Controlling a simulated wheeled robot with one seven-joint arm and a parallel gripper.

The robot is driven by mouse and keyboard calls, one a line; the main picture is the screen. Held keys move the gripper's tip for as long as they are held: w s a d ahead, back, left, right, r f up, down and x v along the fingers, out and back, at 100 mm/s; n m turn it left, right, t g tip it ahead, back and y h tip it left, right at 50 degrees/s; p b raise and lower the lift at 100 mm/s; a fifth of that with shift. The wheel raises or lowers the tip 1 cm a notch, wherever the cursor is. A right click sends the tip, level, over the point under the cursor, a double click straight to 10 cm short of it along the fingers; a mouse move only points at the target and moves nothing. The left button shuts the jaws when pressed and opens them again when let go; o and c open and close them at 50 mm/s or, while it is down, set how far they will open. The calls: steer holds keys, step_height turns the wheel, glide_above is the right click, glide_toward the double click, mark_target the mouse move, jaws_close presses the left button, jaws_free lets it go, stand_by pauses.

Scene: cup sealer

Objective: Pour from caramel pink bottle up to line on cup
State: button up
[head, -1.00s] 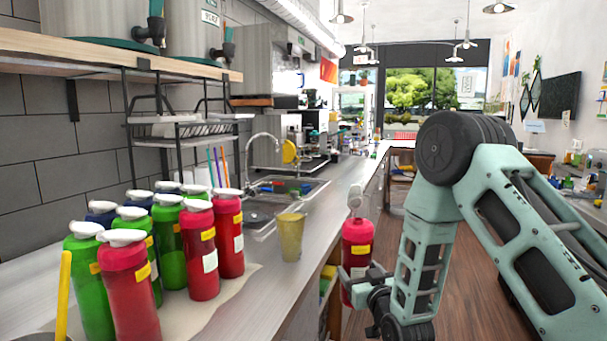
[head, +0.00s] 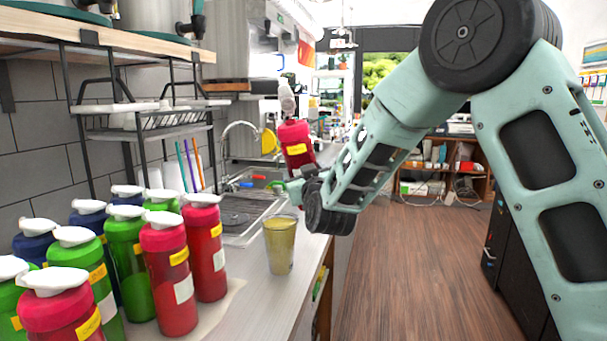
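In the head view, my gripper (head: 293,188) holds a pink-red bottle (head: 297,145) with a yellow label and a white spout. The bottle is slightly tilted, its top leaning left, above the counter behind the cup. The cup (head: 280,246) is clear, stands upright on the counter and looks filled with a yellow-brown tint. No line on it can be made out. The bottle is apart from the cup, higher and farther back. The gripper fingers are partly hidden behind the bottle and arm.
Several pink and green bottles, such as this pink one (head: 168,275), stand at the counter's left on a paper sheet. A sink (head: 243,215) with a tap lies behind the cup. A wire rack (head: 150,125) stands against the wall. Counter around the cup is clear.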

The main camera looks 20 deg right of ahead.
steer(key=d+f+n+b, duration=0.2)
steer(key=f, duration=0.1)
steer(key=d+f+n+t+b, duration=0.1)
steer(key=f+b, duration=0.1)
steer(key=shift+w+d+f+n, duration=0.2)
steer(key=shift+w+d+n, duration=0.1)
steer(key=shift+w, duration=0.1)
steer(key=shift+r, duration=0.15)
steer(key=shift+w+d+f+n+t+y+b, duration=0.1)
steer(key=shift+d+f+n+t+y+b, duration=0.2)
steer(key=shift+f+n+b, duration=0.4)
steer(key=shift+w+d+f+n+t+y+b, duration=0.15)
steer(key=shift+d+f+n+b, duration=0.25)
steer(key=shift+b, duration=0.6)
steer(key=shift+s+d+f+n+t+y+b, duration=0.15)
steer(key=shift+d+f+n+y+b, duration=0.1)
steer(key=shift+d+f+n+b, duration=0.45)
steer(key=shift+w+d+f+n+t+y+b, duration=0.1)
steer(key=shift+d+f+n+y+b, duration=0.2)
steer(key=shift+n+b, duration=0.45)
steer(key=shift+w+d+n+t+y+b, duration=0.15)
steer(key=shift+n+y+b, duration=0.25)
steer(key=shift+b, duration=0.6)
steer(key=shift+w+d+f+n+t+y+b, duration=0.1)
steer(key=shift+d+f+n+y+b, duration=0.15)
steer(key=shift+n+b, duration=0.55)
